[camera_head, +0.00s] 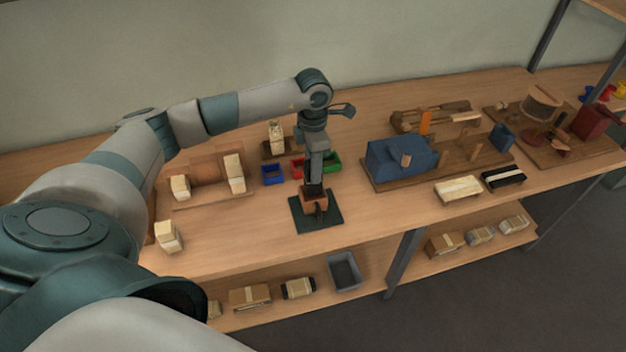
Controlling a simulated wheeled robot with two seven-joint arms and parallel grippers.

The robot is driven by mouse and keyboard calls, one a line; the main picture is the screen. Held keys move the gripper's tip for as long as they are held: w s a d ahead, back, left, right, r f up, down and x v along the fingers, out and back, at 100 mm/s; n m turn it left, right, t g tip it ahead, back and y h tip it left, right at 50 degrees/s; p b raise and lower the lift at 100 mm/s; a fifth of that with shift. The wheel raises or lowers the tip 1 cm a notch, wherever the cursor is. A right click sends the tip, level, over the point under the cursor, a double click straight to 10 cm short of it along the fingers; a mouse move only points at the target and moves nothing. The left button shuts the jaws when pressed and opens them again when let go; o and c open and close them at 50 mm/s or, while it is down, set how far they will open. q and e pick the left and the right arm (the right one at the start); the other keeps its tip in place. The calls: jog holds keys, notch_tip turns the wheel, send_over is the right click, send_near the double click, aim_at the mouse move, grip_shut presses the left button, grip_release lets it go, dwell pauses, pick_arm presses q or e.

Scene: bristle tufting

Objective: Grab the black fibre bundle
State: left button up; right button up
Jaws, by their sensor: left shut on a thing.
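My left gripper (314,187) points straight down over a small brown holder (308,201) on a dark green mat (331,217) near the table's front edge. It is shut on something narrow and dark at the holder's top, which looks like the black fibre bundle. The fingers and the holder hide most of it, and I cannot tell whether it is still inside. My right gripper is not in view.
Small blue (273,174), red (297,168) and green (332,163) bins stand behind the holder. A wooden fixture (207,176) stands left.

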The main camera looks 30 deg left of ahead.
pick_arm(q)
jog(key=shift+r+b, duration=0.6)
jog(key=shift+r, duration=1.5)
